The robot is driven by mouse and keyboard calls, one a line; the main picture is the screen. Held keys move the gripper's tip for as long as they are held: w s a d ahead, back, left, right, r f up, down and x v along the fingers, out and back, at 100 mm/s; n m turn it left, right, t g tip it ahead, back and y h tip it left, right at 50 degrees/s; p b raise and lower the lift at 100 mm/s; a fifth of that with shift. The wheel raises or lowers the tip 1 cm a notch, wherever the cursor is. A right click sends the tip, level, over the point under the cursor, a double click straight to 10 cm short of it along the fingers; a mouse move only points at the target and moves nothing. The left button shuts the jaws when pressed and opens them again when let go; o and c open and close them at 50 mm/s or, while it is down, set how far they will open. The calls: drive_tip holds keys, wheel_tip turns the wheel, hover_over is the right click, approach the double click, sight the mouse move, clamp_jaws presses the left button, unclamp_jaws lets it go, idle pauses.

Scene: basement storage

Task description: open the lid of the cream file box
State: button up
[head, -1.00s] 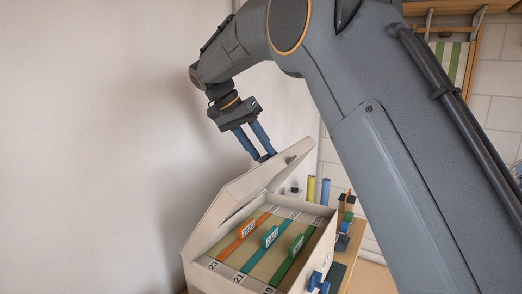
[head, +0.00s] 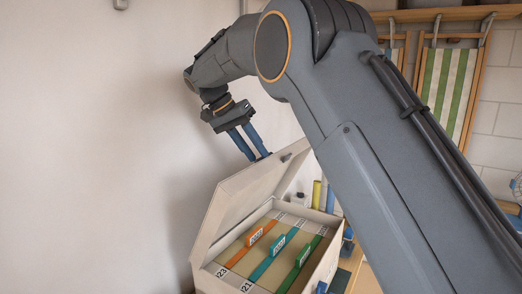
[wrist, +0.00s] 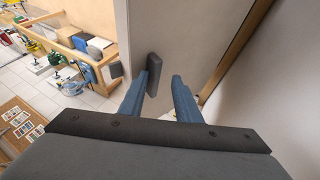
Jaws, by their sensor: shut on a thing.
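The cream file box (head: 322,270) stands open at the lower middle of the head view. Its lid (head: 242,193) is tilted up steeply, hinged on the left side. My gripper (head: 256,155) is at the lid's raised edge, its two blue fingers reaching down to it. In the wrist view, the fingers (wrist: 163,84) are around the edge of the lid (wrist: 172,35), with a dark tab (wrist: 154,72) close by the left finger. The exact contact is partly hidden. Inside the box are folders with orange (head: 254,237), teal (head: 278,244) and green (head: 303,255) tabs.
A pale wall (head: 90,150) rises close behind and left of the lid. Yellow (head: 316,194) and blue (head: 330,198) cylinders stand behind the box. Striped folding chairs (head: 449,85) hang at the right. The wrist view shows a wooden-framed shelf (wrist: 75,42) with items.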

drive_tip(key=a, duration=0.1)
drive_tip(key=a+r+p, duration=0.2)
drive_tip(key=a, duration=0.1)
idle(0.5)
drive_tip(key=shift+r, duration=0.1)
drive_tip(key=shift+w+r, duration=0.1)
wheel_tip(320, 180, up, 10)
drive_tip(key=b, duration=0.2)
idle(0.5)
